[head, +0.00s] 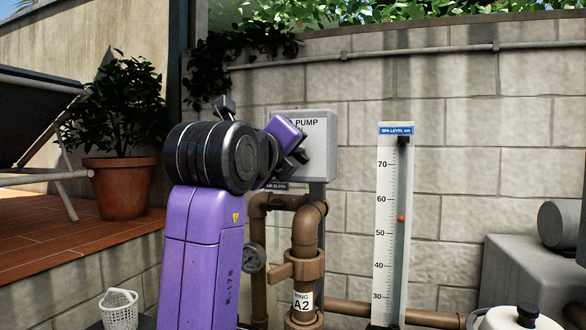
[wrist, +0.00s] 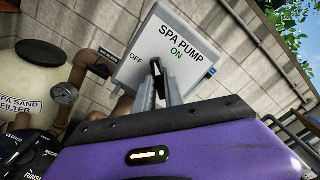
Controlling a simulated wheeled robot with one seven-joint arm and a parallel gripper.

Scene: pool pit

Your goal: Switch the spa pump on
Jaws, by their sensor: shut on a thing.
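The spa pump switch box (head: 323,133) is a light grey panel on a post in front of the block wall. In the wrist view the box (wrist: 196,45) reads SPA PUMP, with a green ON above right and OFF to the left. A small black switch handle (wrist: 155,66) shows at the fingertips, between the two labels. My gripper (wrist: 160,84) is shut on this handle. In the head view my gripper (head: 300,156) reaches the front of the box, and my arm hides its left part. I cannot tell exactly which label the handle points to.
Brown pipes (head: 305,232) with a valve tagged A2 and a gauge (head: 252,257) stand below the box. A spa level scale (head: 386,225) stands to the right. A potted plant (head: 120,186) is at the left. A sand filter (wrist: 35,75) shows in the wrist view.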

